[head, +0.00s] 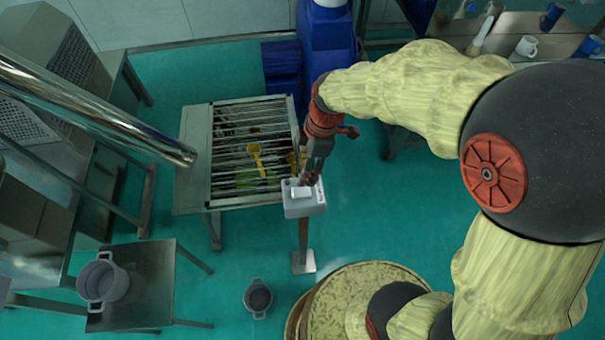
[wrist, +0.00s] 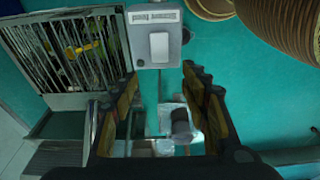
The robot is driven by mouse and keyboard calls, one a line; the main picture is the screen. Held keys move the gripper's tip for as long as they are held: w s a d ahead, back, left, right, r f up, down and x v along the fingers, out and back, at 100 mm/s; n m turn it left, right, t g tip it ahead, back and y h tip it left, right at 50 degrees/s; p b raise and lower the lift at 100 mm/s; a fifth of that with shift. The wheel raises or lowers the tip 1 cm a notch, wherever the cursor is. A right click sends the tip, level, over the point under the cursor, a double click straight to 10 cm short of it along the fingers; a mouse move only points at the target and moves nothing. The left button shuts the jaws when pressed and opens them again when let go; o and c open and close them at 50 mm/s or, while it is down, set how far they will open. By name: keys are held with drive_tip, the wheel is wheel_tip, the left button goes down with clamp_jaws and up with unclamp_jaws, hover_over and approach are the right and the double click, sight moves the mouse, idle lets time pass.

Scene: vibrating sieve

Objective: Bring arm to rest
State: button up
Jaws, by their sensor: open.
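My arm, in a pale yellow cover, reaches from the right side of the head view towards the middle. My gripper (head: 312,172) points down over a small grey control box with a white switch (head: 303,198) on a post. In the wrist view, my gripper (wrist: 165,90) is open, its two dark fingers apart with nothing between them. The control box (wrist: 154,35) shows ahead of the fingertips there. Whether a finger touches the box I cannot tell.
A slatted metal sieve table (head: 195,160) with yellow pieces stands left of the box. A pot (head: 102,282) sits on a low table at lower left, another pot (head: 258,297) on the floor. A blue machine (head: 328,45) stands behind. Stacked round sieves (head: 375,275) lie below my arm.

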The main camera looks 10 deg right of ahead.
drive_tip(key=shift+r, duration=0.25)
idle(0.4)
